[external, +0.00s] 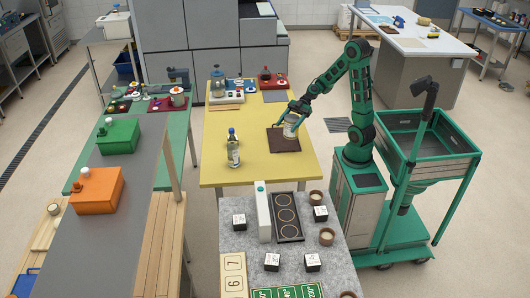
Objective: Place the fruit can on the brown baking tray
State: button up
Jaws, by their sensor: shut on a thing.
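The fruit can (291,129), a small pale cylinder with a blue band, is upright in my gripper (291,117). My gripper is shut on it from above. The can is over the dark brown baking tray (284,146), which lies flat on the yellow table (218,170). I cannot tell whether the can's bottom touches the tray or hangs just above it. The fingers hide part of the can.
A clear bottle with a blue cap (232,148) stands left of the tray. A grey speckled counter (232,216) with small jars is in front. The table's near right part is free.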

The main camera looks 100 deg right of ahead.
jog(key=shift+s+d, duration=0.15)
jog(key=shift+d, duration=0.3)
jog(key=shift+w+d+f, duration=0.45)
jog(key=shift+d+f, duration=1.35)
jog(key=shift+w+d+f, duration=0.45)
jog(key=shift+d+f, duration=1.35)
jog(key=shift+w+d+f, duration=0.45)
jog(key=shift+d+f, duration=1.35)
jog(key=o, duration=1.6)
jog(key=shift+f, duration=0.1)
jog(key=v, duration=1.2)
